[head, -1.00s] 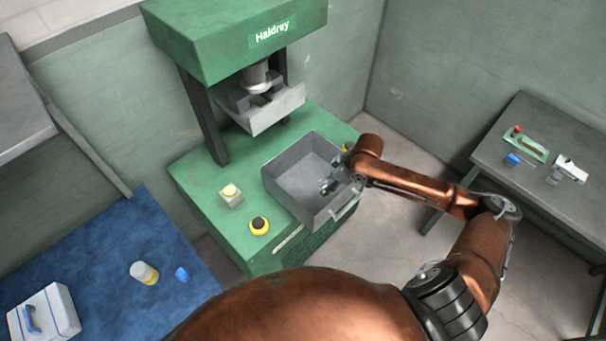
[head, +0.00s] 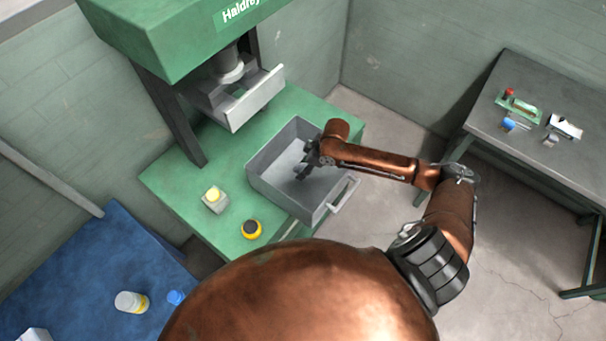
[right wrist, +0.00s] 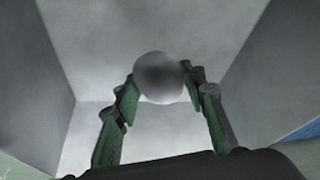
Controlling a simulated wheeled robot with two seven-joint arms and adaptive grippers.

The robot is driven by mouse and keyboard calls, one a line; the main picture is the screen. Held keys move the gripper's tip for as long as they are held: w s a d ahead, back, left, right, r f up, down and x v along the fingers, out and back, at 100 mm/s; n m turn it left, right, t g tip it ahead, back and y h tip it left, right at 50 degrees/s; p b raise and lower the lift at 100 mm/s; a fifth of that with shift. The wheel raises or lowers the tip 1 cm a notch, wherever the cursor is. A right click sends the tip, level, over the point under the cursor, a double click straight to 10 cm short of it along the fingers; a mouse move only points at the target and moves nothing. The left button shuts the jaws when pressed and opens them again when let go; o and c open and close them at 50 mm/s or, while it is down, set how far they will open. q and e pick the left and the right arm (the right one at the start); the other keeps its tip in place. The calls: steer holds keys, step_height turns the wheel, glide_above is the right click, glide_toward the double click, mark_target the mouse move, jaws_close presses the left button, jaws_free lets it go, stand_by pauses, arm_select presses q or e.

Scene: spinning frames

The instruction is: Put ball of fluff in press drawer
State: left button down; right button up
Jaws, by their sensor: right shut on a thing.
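The press drawer (head: 265,185) is an open grey metal tray with a handle at its front, on the green press (head: 165,180). My right gripper (head: 301,173) reaches down into it from the right. In the right wrist view the gripper (right wrist: 160,98) is shut on the ball of fluff (right wrist: 162,77), a round grey ball between the fingertips. Grey drawer walls (right wrist: 255,70) surround it there. I cannot tell whether the ball touches the drawer floor. In the head view the ball cannot be made out. My left gripper is not in view.
A grey press head part (head: 245,100) hangs behind the drawer. A yellow button box (head: 215,199) and a yellow-black knob (head: 251,229) sit left of it. A blue table (head: 80,270) with a bottle (head: 131,301) is at lower left; a grey table (head: 490,125) with small items stands right.

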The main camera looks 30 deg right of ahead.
steer(key=shift+f, duration=2.2)
steer(key=shift+f, duration=0.1)
steer(key=o, duration=1)
steer(key=shift+o, duration=0.2)
steer(key=v, duration=1.2)
steer(key=shift+p, duration=0.3)
steer(key=shift+r, duration=0.2)
